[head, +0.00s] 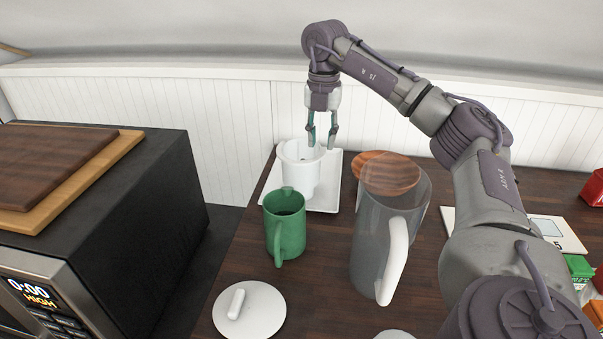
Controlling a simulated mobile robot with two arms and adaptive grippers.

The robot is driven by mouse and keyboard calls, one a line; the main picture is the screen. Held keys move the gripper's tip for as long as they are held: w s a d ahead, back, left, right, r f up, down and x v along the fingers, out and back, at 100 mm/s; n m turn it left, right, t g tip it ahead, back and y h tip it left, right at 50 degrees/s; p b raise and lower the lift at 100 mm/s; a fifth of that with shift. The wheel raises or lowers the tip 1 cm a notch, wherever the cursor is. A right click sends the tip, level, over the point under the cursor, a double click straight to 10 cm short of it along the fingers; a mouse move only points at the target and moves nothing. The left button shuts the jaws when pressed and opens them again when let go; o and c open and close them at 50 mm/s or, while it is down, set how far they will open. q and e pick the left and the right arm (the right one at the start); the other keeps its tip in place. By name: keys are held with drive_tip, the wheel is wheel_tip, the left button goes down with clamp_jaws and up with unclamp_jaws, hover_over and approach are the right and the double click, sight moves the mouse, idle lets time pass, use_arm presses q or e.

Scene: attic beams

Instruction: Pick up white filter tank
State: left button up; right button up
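The white filter tank (298,180) is an open-topped white cylinder. It stands upright on a white square tray (329,187) at the back left of the dark wooden counter. My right gripper (321,143) points down at the tank's right rim with its two fingers apart. One finger overlaps the tank's opening in the picture, and the other is just to the right of it. I cannot tell whether either finger touches the wall. Nothing shows between the fingers. My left gripper is not in view.
A green mug (286,232) stands in front of the tank. A clear pitcher (366,250) with a white handle is to the right, by a round wooden piece (388,172). A white lid (262,318) lies in front. A black microwave (150,190) carrying boards is left.

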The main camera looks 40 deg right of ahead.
sight(319, 169)
wheel_tip(319, 169, down, 4)
drive_tip(key=shift+d+r, duration=0.1)
drive_tip(key=f, duration=0.2)
drive_tip(key=f+p, duration=0.1)
drive_tip(key=f, duration=0.2)
drive_tip(key=shift+w+d+f, duration=0.15)
drive_tip(key=shift+w+f, duration=0.15)
drive_tip(key=shift+w, duration=0.05)
clamp_jaws()
drive_tip(key=shift+r, duration=0.1)
